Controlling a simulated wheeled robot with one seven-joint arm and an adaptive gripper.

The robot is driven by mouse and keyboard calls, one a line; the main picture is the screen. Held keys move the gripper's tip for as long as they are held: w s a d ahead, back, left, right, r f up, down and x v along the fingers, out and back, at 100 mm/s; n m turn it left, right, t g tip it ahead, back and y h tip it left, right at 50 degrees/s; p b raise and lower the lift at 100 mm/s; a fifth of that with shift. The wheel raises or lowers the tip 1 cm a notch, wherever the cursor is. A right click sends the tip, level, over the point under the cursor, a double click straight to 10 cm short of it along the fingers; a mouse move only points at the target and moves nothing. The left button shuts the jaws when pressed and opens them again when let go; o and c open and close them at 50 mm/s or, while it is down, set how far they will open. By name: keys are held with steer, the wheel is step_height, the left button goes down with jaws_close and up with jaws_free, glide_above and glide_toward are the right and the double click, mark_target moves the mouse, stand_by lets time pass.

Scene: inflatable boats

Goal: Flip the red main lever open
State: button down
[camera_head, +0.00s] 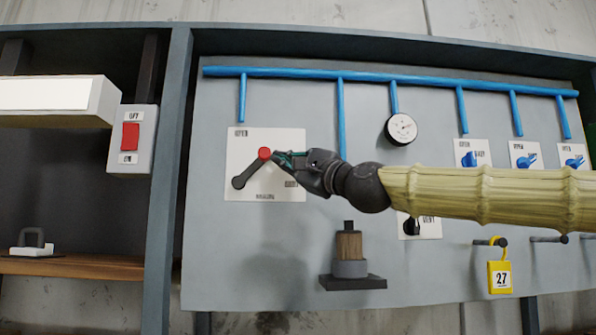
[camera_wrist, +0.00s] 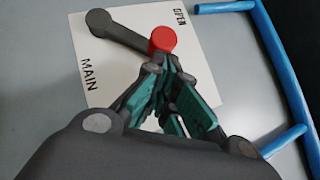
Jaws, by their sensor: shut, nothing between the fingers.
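The main lever is a dark grey arm (camera_head: 245,172) with a round red knob (camera_head: 264,153) at its upper right end. It sits on a white plate (camera_head: 236,148) with an OPEN mark at the upper left. The lever slants from lower left up to the knob. My gripper (camera_head: 278,156) comes from the right, its fingertips right at the knob. In the wrist view the red knob (camera_wrist: 163,39) is just beyond the shut green-padded fingers (camera_wrist: 172,66). Whether the tips touch it I cannot tell.
Blue pipes (camera_head: 390,79) and a round gauge (camera_head: 400,129) are on the panel. Smaller blue valves (camera_head: 469,159) stand at the right. A dark fixture with a wooden cylinder (camera_head: 348,245) sticks out below my gripper. A red switch (camera_head: 131,136) is left of the post.

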mark_target(266, 147)
steer(key=a+r, duration=0.1)
steer(key=r, duration=0.1)
steer(key=a+r+b, duration=0.1)
steer(key=shift+s+a+r, duration=0.2)
steer(key=shift+a+r, duration=0.1)
steer(key=shift+r, duration=0.05)
steer(key=shift+s+a+r+b, duration=0.1)
steer(key=shift+a+r+b, duration=0.1)
steer(key=shift+a+r, duration=0.4)
steer(key=shift+s+a+r+b, duration=0.1)
steer(key=shift+a+r+b, duration=0.1)
steer(key=shift+a+r, duration=0.4)
steer(key=shift+a+f, duration=0.1)
steer(key=shift+f, duration=0.1)
stand_by(0.4)
steer(key=shift+w+d, duration=0.15)
steer(key=shift+d, duration=0.25)
steer(key=d, duration=0.1)
steer(key=d+b, duration=0.2)
steer(key=d, duration=0.1)
steer(key=shift+f, duration=0.25)
steer(key=s+d+b, duration=0.3)
steer(key=s+d, duration=0.2)
steer(key=d, duration=0.2)
steer(key=shift+s, duration=0.2)
steer(key=shift+w+d, duration=0.1)
steer(key=shift+d, duration=0.05)
